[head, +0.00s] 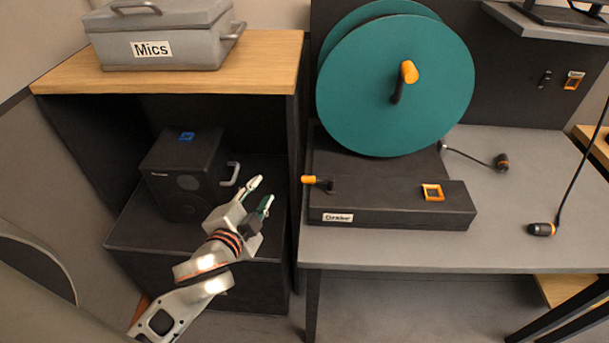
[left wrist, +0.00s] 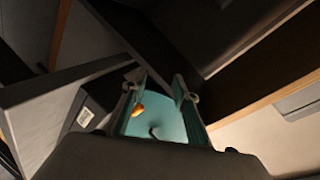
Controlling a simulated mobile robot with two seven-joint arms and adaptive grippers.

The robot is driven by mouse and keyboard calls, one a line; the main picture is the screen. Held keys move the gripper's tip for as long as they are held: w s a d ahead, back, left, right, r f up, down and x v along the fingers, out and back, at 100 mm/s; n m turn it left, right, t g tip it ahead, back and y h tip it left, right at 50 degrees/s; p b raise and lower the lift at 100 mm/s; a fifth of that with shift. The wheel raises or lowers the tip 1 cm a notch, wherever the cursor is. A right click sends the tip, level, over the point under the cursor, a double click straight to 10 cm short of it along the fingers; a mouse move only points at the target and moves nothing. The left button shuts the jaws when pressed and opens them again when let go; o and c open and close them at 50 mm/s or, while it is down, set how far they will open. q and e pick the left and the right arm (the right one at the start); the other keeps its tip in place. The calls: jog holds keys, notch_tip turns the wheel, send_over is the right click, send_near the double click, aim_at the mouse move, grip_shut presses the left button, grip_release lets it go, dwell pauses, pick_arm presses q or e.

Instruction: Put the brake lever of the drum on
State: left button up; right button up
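The teal drum (head: 395,85) stands upright on a dark base (head: 390,207) on the grey table. Its crank has an orange grip (head: 408,72). A short lever with an orange handle (head: 309,180), which looks like the brake lever, sticks out leftward from the base's left end. My left gripper (head: 260,194) is open and empty, left of the lever and apart from it, in front of the shelf unit. In the left wrist view, the teal drum (left wrist: 170,122) shows beyond the open fingers, with an orange part (left wrist: 137,110) near the left finger. My right gripper is not in view.
The shelf unit on the left holds a black speaker (head: 187,175) with a handle; a grey "Mics" case (head: 160,38) is on top. An orange square frame (head: 433,192) is on the base. Cabled plugs (head: 541,229) lie on the table's right, where much surface is clear.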

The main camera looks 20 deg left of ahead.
pick_arm(q)
jog(key=w+d+r+m+t+h, duration=0.2)
jog(key=d+r+m+t+h, duration=0.25)
jog(key=r, duration=0.55)
jog(key=w+d+r+m+t+h, duration=0.25)
jog(key=d+r+m+h, duration=0.2)
jog(key=d+r, duration=0.5)
jog(key=s+d+r+m+g+h, duration=0.35)
jog(key=d+m+g+h, duration=0.4)
jog(key=m, duration=0.45)
jog(key=s+d+r+m+g+h, duration=0.3)
jog(key=s+d+m+g+h, duration=0.3)
jog(key=m+g, duration=0.45)
jog(key=m+y, duration=0.9)
jog(key=y, duration=0.8)
send_near(307, 177)
jog(key=f, duration=0.1)
jog(key=shift+g, duration=0.3)
jog(key=x, duration=0.5)
jog(key=b+x, duration=0.1)
jog(key=x, duration=0.1)
jog(key=shift+w+d, duration=0.25)
jog(key=shift+w, duration=0.1)
